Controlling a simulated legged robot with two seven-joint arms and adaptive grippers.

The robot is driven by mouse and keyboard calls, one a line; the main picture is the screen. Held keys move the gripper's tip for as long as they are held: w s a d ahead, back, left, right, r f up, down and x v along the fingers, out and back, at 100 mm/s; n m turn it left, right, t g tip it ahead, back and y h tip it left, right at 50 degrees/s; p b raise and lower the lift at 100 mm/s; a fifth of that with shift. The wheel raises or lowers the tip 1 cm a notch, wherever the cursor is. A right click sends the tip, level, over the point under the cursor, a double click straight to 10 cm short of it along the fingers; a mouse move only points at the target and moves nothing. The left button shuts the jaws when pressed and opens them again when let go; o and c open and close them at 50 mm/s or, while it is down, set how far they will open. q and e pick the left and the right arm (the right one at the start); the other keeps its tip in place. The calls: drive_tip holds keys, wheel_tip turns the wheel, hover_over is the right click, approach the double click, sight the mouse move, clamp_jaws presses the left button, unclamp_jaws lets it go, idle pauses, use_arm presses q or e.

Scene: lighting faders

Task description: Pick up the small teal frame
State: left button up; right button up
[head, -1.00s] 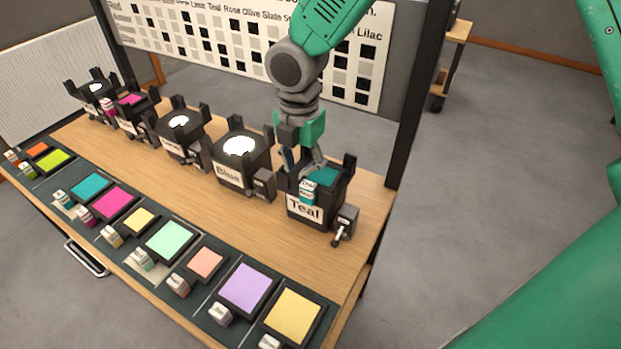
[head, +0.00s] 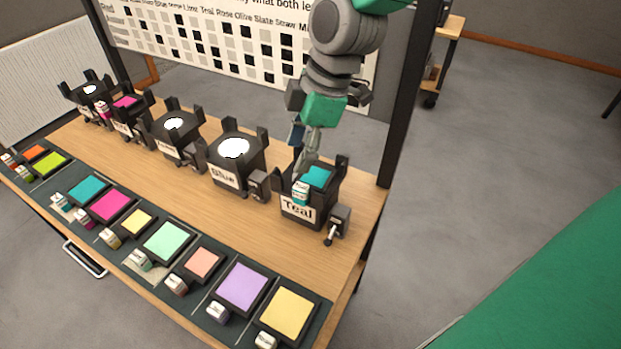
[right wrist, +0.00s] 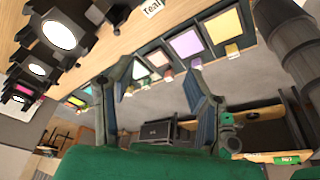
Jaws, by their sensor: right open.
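A teal frame (head: 318,178) sits in the top of the black holder labelled "Teal" (head: 297,211), with a small teal-and-white tag (head: 301,193) at its front. Another teal frame (head: 87,188) lies flat on the dark strip at the table's front edge, toward the left. I cannot tell by size which is the small one. My right gripper (head: 303,160) is over the back left of the Teal holder. In the right wrist view its fingers (right wrist: 155,75) are spread, with nothing between them. My left gripper is not in view.
More black holders stand in a row to the left, the nearest labelled "Blue" (head: 225,178). A lever box (head: 338,222) is on the Teal holder's right. Several coloured frames line the front strip. A dark post (head: 400,95) rises behind the right end. Bare wood lies between holders and strip.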

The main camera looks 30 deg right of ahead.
drive_tip(key=s+d+m+t, duration=0.2)
drive_tip(key=d+m, duration=0.3)
drive_tip(key=m, duration=0.2)
hover_over(301, 186)
drive_tip(key=s+d, duration=0.1)
drive_tip(key=s, duration=0.1)
drive_tip(key=shift+m+h, duration=0.3)
wheel_tip(301, 186, down, 7)
drive_tip(key=shift+w+f+b, duration=0.1)
drive_tip(key=shift+w+b, duration=0.05)
drive_tip(key=shift+b, duration=0.2)
drive_tip(key=x, duration=0.5)
drive_tip(key=shift+d+f, duration=0.2)
drive_tip(key=shift+f, duration=0.1)
drive_tip(key=shift+w+a+f, duration=0.1)
drive_tip(key=shift+w+f, duration=0.05)
drive_tip(key=shift+f, duration=0.05)
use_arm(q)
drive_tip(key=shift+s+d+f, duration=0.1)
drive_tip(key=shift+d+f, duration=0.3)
use_arm(e)
drive_tip(key=shift+a, duration=0.2)
drive_tip(key=shift+r, duration=0.1)
drive_tip(key=shift+c, duration=0.8)
clamp_jaws()
